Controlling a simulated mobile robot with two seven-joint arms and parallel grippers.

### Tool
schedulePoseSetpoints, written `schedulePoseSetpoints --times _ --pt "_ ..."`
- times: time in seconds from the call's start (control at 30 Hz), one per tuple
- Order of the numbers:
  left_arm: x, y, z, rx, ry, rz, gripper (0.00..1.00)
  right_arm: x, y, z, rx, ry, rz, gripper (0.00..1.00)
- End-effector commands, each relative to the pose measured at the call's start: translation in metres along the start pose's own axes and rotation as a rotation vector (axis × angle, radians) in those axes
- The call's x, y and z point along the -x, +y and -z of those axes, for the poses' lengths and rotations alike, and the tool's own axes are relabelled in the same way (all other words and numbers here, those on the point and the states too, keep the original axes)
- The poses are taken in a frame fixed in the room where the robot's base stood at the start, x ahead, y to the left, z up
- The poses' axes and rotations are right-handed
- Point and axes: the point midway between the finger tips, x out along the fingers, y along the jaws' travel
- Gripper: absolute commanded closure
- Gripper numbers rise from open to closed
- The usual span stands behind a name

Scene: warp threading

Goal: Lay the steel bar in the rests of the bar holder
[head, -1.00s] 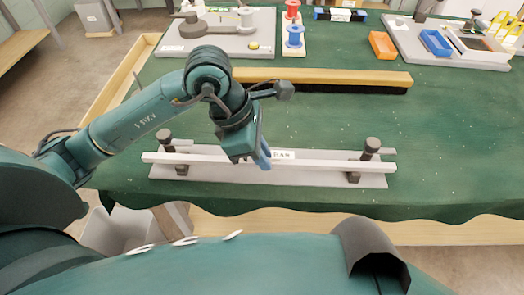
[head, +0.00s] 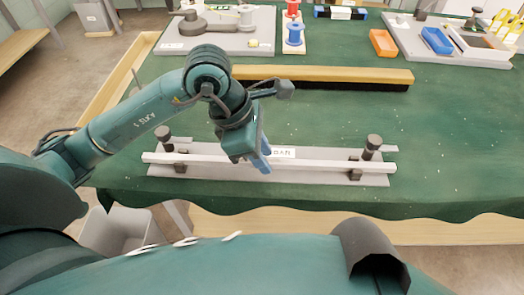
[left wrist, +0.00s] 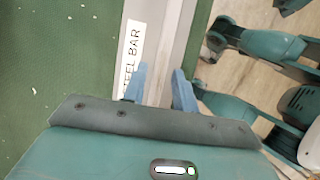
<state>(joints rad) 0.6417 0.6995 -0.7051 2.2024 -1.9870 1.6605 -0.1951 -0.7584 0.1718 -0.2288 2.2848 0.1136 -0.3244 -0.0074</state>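The steel bar (head: 315,165) is a long pale square bar. In the head view it lies across both dark rests of the bar holder (head: 225,178), its ends reaching past them; I cannot tell whether it is fully seated. The holder is a grey plate with dark-knobbed posts near both ends. My left gripper (head: 262,160) is over the middle of the bar. In the left wrist view, its blue fingers (left wrist: 160,85) stand apart, with the pale bar (left wrist: 181,50) running between and beyond them. Finger contact with the bar is unclear. My right gripper is out of view.
A white label (head: 284,152) lies behind the bar. A wooden brush (head: 325,76) lies farther back on the green table. Spools (head: 293,35), trays (head: 383,43) and boards stand at the back. The table right of the holder is clear.

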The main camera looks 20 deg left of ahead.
Motion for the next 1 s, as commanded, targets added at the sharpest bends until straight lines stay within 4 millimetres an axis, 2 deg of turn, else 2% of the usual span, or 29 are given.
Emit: schedulePoseSetpoints --times 0.1,0.5,0.57,0.63,0.8,1.0 --pt "-0.001 0.0 0.0 0.0 0.001 0.001 0.61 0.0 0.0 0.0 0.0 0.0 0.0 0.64" --pt "-0.002 -0.001 0.002 0.002 0.005 0.004 0.61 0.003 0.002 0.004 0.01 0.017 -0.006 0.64" --pt "0.009 0.001 0.001 0.001 0.004 -0.002 0.61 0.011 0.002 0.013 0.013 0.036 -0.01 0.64" --pt "0.025 0.001 0.001 0.001 0.004 -0.004 0.61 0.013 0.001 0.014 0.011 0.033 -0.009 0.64" --pt "0.067 0.001 0.0 0.001 0.002 -0.005 0.61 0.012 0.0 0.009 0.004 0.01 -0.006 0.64" --pt "0.107 0.001 0.0 0.001 0.003 -0.003 0.61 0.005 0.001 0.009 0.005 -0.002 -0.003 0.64"
